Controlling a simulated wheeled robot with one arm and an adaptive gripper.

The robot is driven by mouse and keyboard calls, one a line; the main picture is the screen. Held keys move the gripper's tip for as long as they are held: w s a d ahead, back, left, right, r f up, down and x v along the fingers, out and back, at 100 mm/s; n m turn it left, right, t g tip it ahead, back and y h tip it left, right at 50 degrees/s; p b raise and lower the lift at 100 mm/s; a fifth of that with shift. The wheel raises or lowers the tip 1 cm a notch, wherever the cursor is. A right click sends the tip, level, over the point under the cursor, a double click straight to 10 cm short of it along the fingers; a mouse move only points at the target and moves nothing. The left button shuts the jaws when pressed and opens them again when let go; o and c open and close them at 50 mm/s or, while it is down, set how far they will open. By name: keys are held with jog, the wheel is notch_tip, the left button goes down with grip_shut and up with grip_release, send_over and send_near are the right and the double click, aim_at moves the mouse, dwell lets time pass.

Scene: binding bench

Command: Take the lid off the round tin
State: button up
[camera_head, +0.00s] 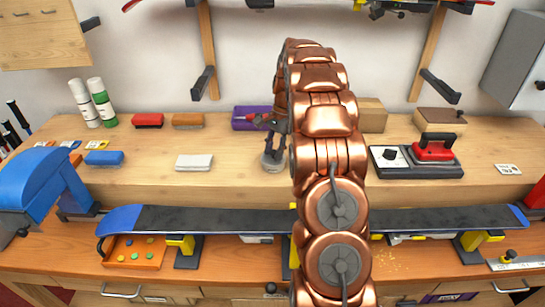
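A small round grey tin (274,166) stands on the raised wooden shelf of the bench, left of my copper arm. My dark gripper (273,151) points down right over the tin, its fingertips at or just above the tin's top. The gripper and arm cover part of the tin. The lid cannot be told apart from the body at this size. I cannot tell whether the fingers touch the lid or how far apart they are.
A purple box (250,124) stands behind the gripper, and a white block (194,162) lies left of the tin. A red waxing iron (434,149) on its base stands at right. A long dark snowboard (220,219) spans the front. The shelf around the tin is mostly clear.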

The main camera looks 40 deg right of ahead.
grip_shut()
